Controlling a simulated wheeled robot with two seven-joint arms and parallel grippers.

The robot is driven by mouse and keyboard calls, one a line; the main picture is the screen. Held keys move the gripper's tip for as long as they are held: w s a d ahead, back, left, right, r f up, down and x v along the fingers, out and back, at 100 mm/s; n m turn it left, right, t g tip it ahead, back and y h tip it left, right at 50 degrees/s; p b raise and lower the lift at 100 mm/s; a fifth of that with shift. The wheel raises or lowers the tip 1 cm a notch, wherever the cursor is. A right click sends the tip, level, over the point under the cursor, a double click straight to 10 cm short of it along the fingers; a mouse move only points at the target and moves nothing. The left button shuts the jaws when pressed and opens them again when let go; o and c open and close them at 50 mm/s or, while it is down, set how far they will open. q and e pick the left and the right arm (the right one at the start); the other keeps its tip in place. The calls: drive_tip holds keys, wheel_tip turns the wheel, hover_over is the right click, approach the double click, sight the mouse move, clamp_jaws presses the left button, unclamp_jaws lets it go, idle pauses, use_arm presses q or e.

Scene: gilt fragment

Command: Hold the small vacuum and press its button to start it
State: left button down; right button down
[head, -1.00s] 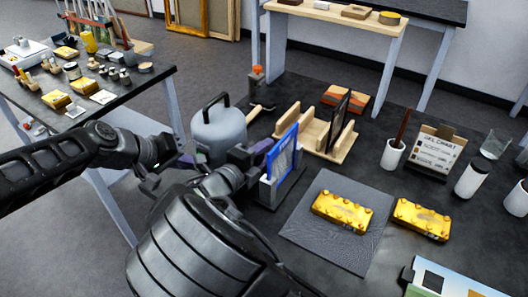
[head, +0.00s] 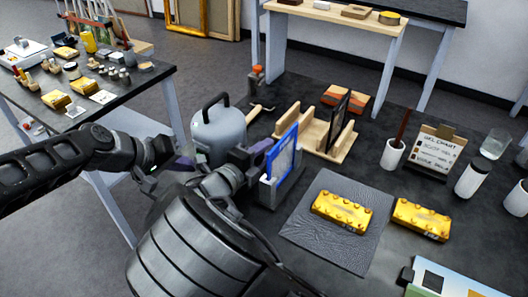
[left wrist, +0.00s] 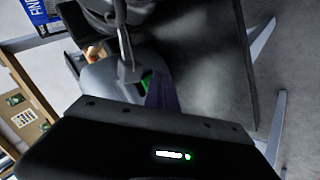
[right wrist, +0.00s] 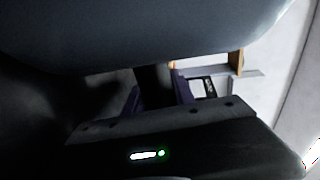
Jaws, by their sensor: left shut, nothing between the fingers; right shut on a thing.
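The small vacuum (head: 218,135) is a grey rounded body with a black handle on top. It is upright at the left edge of the dark table in the head view, and a small green spot shows on its left side. My right gripper (head: 250,154) is at its right side, shut on a dark part of it; the vacuum's grey body (right wrist: 150,30) fills the top of the right wrist view. My left gripper (head: 186,161) is shut and empty, close to the vacuum's lower left side. In the left wrist view the vacuum (left wrist: 100,78) shows a green patch beside the finger; contact is unclear.
Gold blocks (head: 341,212) lie on and beside a grey mat (head: 330,255). A cluttered side table (head: 125,95) is at the left, with floor between.

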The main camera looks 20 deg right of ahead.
use_arm(q)
drive_tip(key=shift+s+a, duration=0.55)
drive_tip(key=shift+a, duration=0.3)
drive_tip(key=shift+s+a, duration=0.55)
drive_tip(key=shift+a, duration=0.25)
drive_tip(key=shift+s+a, duration=0.55)
drive_tip(key=shift+a, duration=0.3)
use_arm(e)
drive_tip(key=c, duration=1)
unclamp_jaws()
drive_tip(key=shift+o, duration=0.2)
drive_tip(key=v, duration=0.7)
drive_tip(key=shift+s+a, duration=0.15)
drive_tip(key=shift+a, duration=0.05)
